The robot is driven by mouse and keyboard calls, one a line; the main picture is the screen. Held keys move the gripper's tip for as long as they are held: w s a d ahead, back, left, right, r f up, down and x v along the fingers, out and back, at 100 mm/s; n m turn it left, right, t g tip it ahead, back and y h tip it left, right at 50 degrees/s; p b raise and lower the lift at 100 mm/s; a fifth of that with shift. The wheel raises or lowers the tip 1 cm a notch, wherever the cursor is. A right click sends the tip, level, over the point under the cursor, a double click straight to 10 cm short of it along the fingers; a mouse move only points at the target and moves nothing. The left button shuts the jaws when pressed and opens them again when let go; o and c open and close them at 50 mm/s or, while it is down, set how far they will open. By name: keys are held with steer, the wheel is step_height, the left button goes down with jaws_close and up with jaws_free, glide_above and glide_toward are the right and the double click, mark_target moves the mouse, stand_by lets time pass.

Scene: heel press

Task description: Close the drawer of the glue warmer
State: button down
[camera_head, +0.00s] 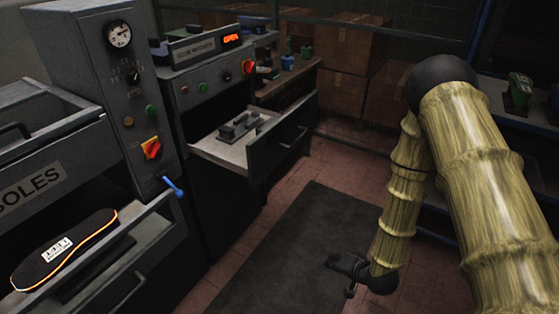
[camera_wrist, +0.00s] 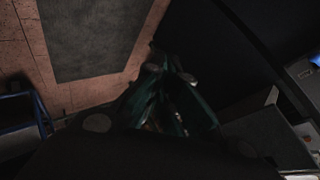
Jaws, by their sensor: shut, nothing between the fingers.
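The glue warmer (camera_head: 205,85) is a dark grey cabinet with buttons, a red-yellow switch and an orange lit display that reads OPEN. Its drawer (camera_head: 280,143) is pulled out toward the right, with a handle on its dark front. A grey metal piece (camera_head: 240,127) lies inside on the light drawer floor. My gripper (camera_head: 338,266) is low over the dark mat, to the right of and apart from the drawer front. In the wrist view the gripper fingers (camera_wrist: 168,78) are close together and hold nothing.
A tall press panel (camera_head: 110,80) with a gauge stands left of the warmer. Boxes (camera_head: 340,60) stand behind. The floor mat (camera_head: 285,245) is clear before the drawer.

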steer(key=w+a+r+m+t+y+b, duration=0.15)
steer(key=w+a+r+y, duration=0.25)
steer(key=w+r, duration=0.65)
steer(key=y+b, duration=0.1)
steer(key=y, duration=0.5)
glide_toward(272, 154)
steer(key=shift+n+g, duration=0.25)
steer(key=p+x, duration=0.2)
steer(key=x, duration=0.5)
steer(key=shift+r, duration=0.15)
